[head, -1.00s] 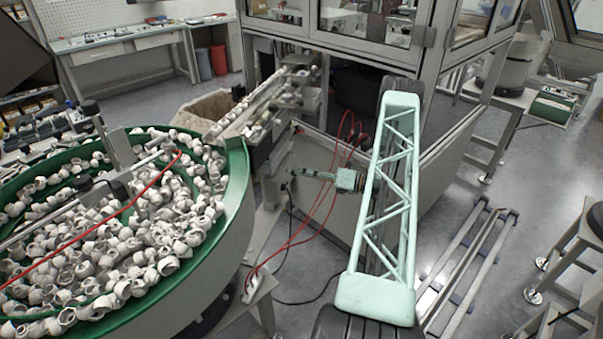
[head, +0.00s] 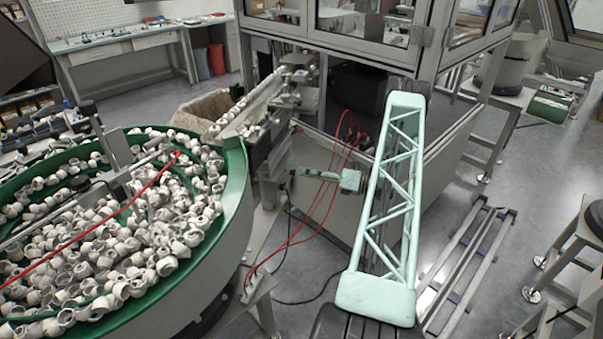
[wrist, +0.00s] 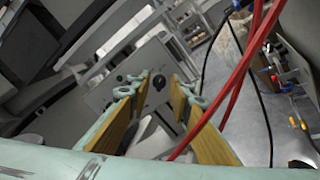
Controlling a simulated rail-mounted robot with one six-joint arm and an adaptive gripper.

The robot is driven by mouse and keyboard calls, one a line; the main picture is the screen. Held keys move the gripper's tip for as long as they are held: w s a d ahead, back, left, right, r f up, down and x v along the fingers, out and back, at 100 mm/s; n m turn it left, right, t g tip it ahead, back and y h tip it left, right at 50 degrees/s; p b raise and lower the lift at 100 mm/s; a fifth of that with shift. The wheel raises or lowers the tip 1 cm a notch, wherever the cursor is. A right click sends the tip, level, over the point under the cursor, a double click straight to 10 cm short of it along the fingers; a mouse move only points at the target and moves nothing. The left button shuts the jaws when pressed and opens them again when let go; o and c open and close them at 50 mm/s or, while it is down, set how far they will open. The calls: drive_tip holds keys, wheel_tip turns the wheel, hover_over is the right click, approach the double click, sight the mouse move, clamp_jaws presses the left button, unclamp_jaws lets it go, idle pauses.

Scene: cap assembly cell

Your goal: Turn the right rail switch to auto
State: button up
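A dark round switch knob (wrist: 160,82) sits on a grey control panel (wrist: 143,62) in the wrist view. My gripper (wrist: 159,92) is open, with its yellow-padded fingers to the left and right of the knob. The knob appears between the fingertips, with gaps on both sides; I cannot tell how far it lies beyond them. The knob's setting is too small to read. In the head view my gripper (head: 306,174) points left toward the feeder's rail stand, and the knob cannot be made out there.
Red cables (wrist: 238,75) cross close to the right finger in the wrist view. A green-rimmed bowl (head: 236,180) full of white caps stands left in the head view. A glazed machine enclosure (head: 345,45) stands behind my arm.

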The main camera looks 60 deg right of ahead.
drive_tip(key=v, duration=0.9)
drive_tip(key=shift+s, duration=0.2)
drive_tip(key=shift+r, duration=0.1)
idle(0.5)
